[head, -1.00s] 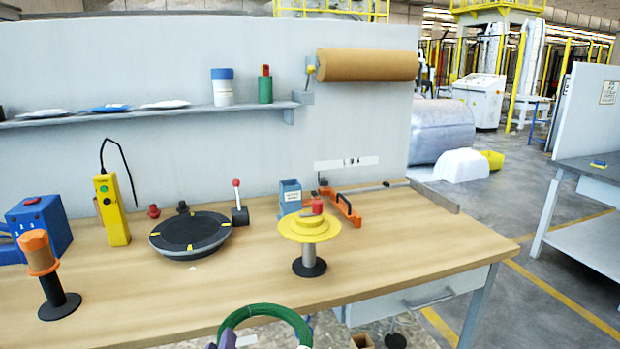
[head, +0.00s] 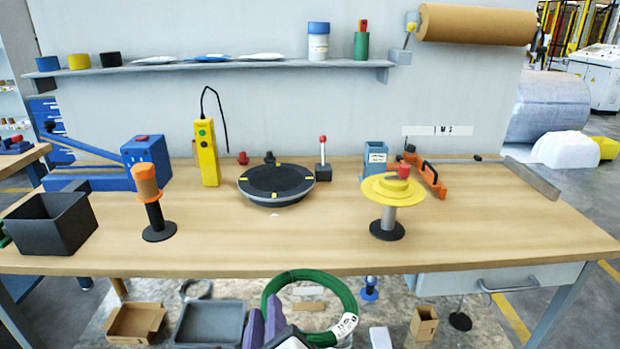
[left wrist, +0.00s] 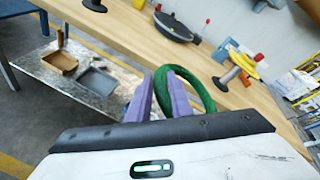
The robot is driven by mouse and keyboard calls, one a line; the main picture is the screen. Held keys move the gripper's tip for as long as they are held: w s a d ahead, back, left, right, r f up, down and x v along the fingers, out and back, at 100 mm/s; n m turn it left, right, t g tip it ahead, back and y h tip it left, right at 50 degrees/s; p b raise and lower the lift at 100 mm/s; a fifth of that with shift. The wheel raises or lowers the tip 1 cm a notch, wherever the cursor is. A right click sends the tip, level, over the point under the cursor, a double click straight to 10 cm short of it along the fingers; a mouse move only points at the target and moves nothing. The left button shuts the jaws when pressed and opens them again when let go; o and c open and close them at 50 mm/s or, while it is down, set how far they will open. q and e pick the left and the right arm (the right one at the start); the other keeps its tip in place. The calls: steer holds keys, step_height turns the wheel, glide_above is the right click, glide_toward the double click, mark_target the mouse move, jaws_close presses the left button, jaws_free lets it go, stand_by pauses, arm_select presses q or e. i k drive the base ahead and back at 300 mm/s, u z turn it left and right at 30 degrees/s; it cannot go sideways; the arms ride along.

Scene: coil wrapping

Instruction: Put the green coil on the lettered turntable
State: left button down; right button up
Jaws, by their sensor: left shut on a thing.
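The green coil (head: 341,289) is a ring with a white label on it, low in the head view in front of the table's front edge. My left gripper (head: 262,328), with purple fingers, is shut on the coil's left side and holds it up. In the left wrist view the coil (left wrist: 207,88) stands out from between the purple fingers (left wrist: 160,98). The turntable (head: 276,183) is a dark round disc with yellow marks on the table, beyond the coil; it also shows in the left wrist view (left wrist: 174,27). I cannot read letters on it. My right gripper is not in view.
On the wooden table (head: 300,240) stand a yellow-topped spindle (head: 389,215), an orange-topped stand (head: 152,200), a yellow control box (head: 207,153) and a black bin (head: 50,224). Trays and boxes lie on the lower shelf (head: 265,300). The table between its front edge and the turntable is clear.

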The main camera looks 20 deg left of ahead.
mark_target(276, 178)
steer(key=z, duration=2.8)
steer(key=k, duration=1.45)
steer(key=u, duration=2)
steer(key=i, duration=0.5)
steer(key=z, duration=0.05)
